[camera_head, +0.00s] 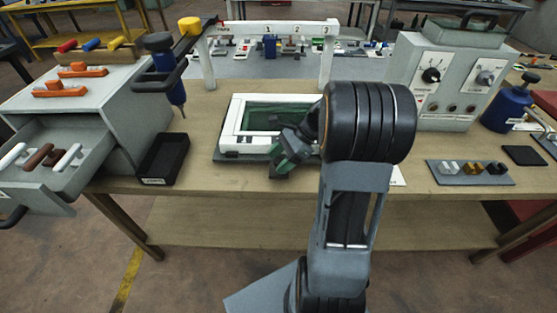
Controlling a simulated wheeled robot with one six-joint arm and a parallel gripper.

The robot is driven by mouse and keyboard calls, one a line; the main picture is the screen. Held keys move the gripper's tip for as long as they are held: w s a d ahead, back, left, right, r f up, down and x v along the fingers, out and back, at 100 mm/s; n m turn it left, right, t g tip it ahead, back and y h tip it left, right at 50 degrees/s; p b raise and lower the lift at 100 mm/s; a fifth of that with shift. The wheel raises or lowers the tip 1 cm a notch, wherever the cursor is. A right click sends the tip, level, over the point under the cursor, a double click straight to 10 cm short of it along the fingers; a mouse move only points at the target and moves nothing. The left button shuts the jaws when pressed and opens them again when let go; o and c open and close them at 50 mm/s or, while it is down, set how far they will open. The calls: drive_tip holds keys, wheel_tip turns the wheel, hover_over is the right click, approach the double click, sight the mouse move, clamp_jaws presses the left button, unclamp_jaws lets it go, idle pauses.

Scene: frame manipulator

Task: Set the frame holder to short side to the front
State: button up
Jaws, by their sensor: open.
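The frame holder (231,124) looks like a white rectangular frame with a dark green inside, lying flat in the middle of the workbench. Its longer side appears to run left to right along the front, with small dark marks on the front edge. My arm hides its right part. My gripper (281,158), with green on its fingers, is open at the front edge of the frame holder, right of its middle. I cannot tell whether the fingers touch it.
A black tray (164,158) stands left of the holder. A cabinet (115,93) with an open drawer (62,182) is at the left. A white gantry (275,27) stands behind. A control box (447,75), knob plate (490,179) and blue bottle (505,110) are at the right.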

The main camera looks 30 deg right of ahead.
drive_tip(key=shift+a+f, duration=0.1)
drive_tip(key=shift+c, duration=0.3)
clamp_jaws()
idle(0.4)
